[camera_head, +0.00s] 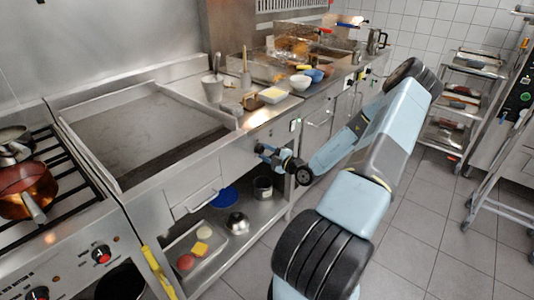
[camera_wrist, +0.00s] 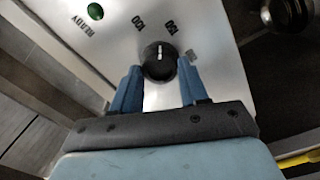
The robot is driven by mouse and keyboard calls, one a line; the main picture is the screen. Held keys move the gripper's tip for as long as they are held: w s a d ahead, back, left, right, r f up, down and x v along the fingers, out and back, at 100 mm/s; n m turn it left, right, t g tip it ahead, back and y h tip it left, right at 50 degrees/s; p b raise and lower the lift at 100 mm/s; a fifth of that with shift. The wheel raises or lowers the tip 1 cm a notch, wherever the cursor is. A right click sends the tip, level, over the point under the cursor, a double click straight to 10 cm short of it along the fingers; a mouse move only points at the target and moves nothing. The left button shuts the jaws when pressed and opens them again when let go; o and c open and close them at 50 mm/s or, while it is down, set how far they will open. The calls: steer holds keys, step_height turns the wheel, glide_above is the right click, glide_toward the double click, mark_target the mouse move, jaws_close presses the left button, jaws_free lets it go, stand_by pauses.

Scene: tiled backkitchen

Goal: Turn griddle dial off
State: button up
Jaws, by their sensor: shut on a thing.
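The griddle (camera_head: 150,130) is a wide flat steel plate set in the counter, with a steel front panel. The griddle dial (camera_wrist: 158,60) is a round black knob with a white mark, in the middle of the wrist view. Printed numbers curve beside it, upside down in the picture. My gripper (camera_wrist: 160,84) has its blue fingers on either side of the dial and is shut on it. In the head view my gripper (camera_head: 268,152) is at the front panel, right of the griddle drawer, and the dial is hidden there.
A green lamp (camera_wrist: 95,11) marked READY is on the panel. A stove with a copper pot (camera_head: 27,186) stands left. A lower shelf holds a blue bowl (camera_head: 223,196) and metal pots. Bowls and a tray crowd the counter at right. The tiled floor beside my arm is clear.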

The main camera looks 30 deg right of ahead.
steer(key=n, duration=0.6)
steer(key=shift+s+f, duration=0.1)
steer(key=shift+f, duration=0.1)
steer(key=n, duration=0.6)
steer(key=shift+f+n, duration=0.1)
steer(key=shift+n, duration=0.3)
steer(key=n, duration=1.2)
steer(key=shift+d, duration=0.15)
steer(key=o, duration=1.1)
steer(key=shift+c, duration=0.2)
steer(key=v, duration=1.3)
steer(key=shift+s, duration=0.25)
